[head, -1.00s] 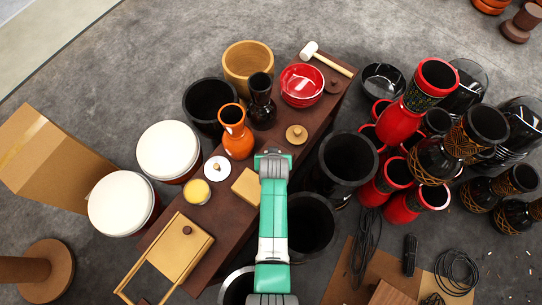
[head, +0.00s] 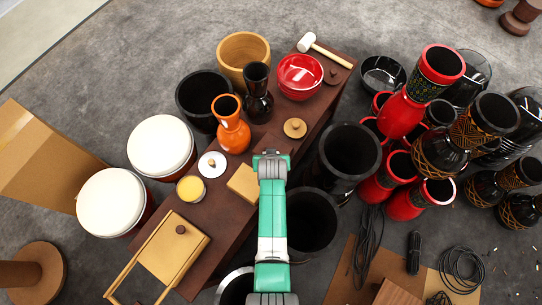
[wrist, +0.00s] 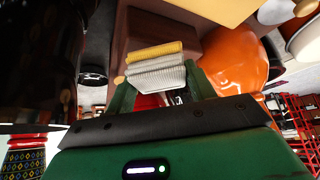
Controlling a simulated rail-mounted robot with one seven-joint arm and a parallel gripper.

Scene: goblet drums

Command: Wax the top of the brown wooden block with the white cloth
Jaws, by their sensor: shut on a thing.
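The tan-brown wooden block (head: 243,183) lies on the dark brown bench, left of my wrist. Its pale face also shows at the top of the wrist view (wrist: 215,8). My gripper (head: 270,155) is above the bench, up and right of the block in the head view. In the wrist view my gripper (wrist: 160,88) is shut on the folded white cloth (wrist: 156,76). A yellow layer covers the cloth's far face. The cloth appears apart from the block. In the head view the fingers and cloth are hidden under my wrist.
On the bench (head: 222,240) stand a yellow-filled jar (head: 191,189), an orange vase (head: 231,125), a black vase (head: 257,95), a round wooden lid (head: 295,128) and a red bowl (head: 300,76). Tall black drums (head: 349,150) stand close on the right.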

